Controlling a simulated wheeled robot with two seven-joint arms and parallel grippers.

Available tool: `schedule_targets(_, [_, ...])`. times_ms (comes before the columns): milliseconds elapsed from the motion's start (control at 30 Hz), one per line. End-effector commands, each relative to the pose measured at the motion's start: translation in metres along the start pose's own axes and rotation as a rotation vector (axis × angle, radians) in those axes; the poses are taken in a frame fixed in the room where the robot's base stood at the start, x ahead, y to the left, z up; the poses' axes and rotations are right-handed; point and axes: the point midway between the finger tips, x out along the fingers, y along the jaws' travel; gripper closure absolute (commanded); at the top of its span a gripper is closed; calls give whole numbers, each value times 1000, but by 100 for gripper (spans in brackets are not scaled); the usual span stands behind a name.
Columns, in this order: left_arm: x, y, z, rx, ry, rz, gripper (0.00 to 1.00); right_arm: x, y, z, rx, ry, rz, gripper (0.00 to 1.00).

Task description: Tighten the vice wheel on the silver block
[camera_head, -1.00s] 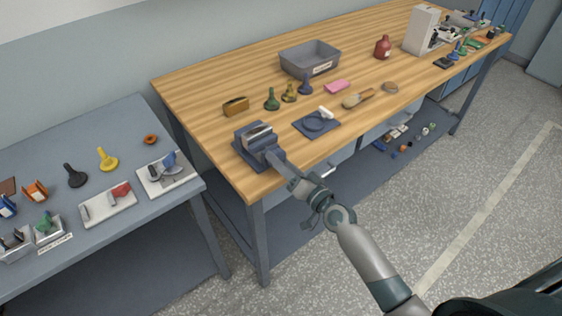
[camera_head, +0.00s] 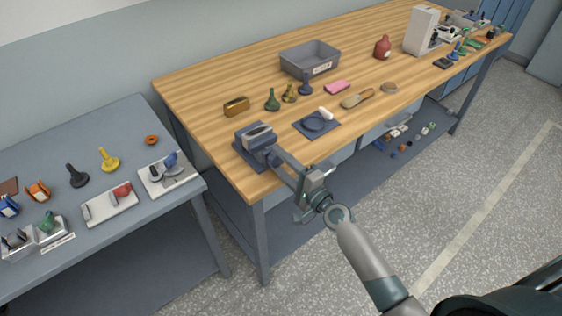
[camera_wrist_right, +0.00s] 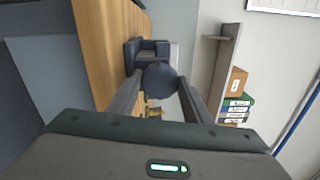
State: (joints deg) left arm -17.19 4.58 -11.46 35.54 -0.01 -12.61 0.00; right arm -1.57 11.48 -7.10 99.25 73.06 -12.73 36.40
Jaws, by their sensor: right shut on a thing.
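A blue-grey vice (camera_head: 251,145) stands on a dark mat at the near left corner of the wooden bench. A light strip, probably the silver block (camera_head: 258,131), shows between its jaws. My right gripper (camera_head: 273,154) reaches the vice's front side and is shut on the wheel. In the right wrist view, the round dark wheel (camera_wrist_right: 158,76) sits between the two fingers, with the vice body (camera_wrist_right: 147,49) behind it. The head view hides the wheel behind the fingers. My left gripper is out of view.
A blue pad with a ring and white handle (camera_head: 317,123) lies right of the vice. A grey side table (camera_head: 110,240) with fixtures is at left.

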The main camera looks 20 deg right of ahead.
Motion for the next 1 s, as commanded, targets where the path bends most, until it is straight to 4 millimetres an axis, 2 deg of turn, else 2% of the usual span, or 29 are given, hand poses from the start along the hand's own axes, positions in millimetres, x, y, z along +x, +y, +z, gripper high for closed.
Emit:
schedule_targets(267, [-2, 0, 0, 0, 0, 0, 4, 0, 0, 0, 99, 1, 1, 78])
schedule_targets(700, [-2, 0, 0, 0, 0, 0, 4, 0, 1, 0, 113, 1, 1, 78])
schedule_targets(733, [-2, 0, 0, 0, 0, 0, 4, 0, 1, 0, 113, 1, 1, 53])
schedule_targets(800, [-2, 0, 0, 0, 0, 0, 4, 0, 1, 0, 112, 1, 1, 37])
schedule_targets(1000, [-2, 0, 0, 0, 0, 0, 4, 0, 0, 0, 112, 0, 1, 37])
